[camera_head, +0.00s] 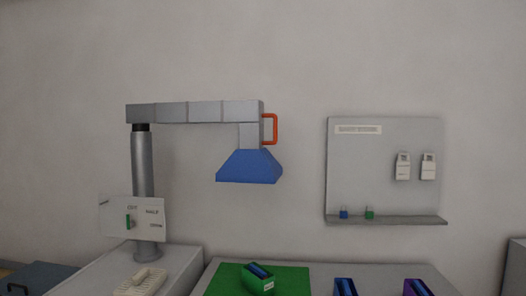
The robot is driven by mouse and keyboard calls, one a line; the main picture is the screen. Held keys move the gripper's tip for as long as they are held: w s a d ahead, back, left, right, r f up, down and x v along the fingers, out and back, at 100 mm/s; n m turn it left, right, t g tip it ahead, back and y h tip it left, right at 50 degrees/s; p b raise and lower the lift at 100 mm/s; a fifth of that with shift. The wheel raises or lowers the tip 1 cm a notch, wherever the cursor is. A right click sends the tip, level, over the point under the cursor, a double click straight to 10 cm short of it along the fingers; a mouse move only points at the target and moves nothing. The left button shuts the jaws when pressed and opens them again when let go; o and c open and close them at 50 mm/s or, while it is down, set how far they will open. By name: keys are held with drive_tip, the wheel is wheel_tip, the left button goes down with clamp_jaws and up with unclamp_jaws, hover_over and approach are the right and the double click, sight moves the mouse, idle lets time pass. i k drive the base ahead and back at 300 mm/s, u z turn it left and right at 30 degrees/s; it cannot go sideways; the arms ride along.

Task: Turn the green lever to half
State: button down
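The green lever (129,222) is a small bar on the left part of a white label plate (152,232), in front of the grey post at the left. It stands about upright, just below a short blurred label that I cannot read surely. The word HALF is to the right of that label, and another word, perhaps OPEN, is lower right. My gripper is not in view.
A grey arm (190,112) on a post (143,170) carries a blue hood (249,168) with a red handle (275,129). Green (258,281) and purple (418,288) holders stand on the bench below. A wall board (365,165) holds padlock-like items at the right.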

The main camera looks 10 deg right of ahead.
sight(129, 225)
drive_tip(key=u, duration=0.4)
drive_tip(key=i, duration=0.35)
drive_tip(key=u, duration=1.4)
drive_tip(key=i, duration=1)
drive_tip(key=u, duration=0.6)
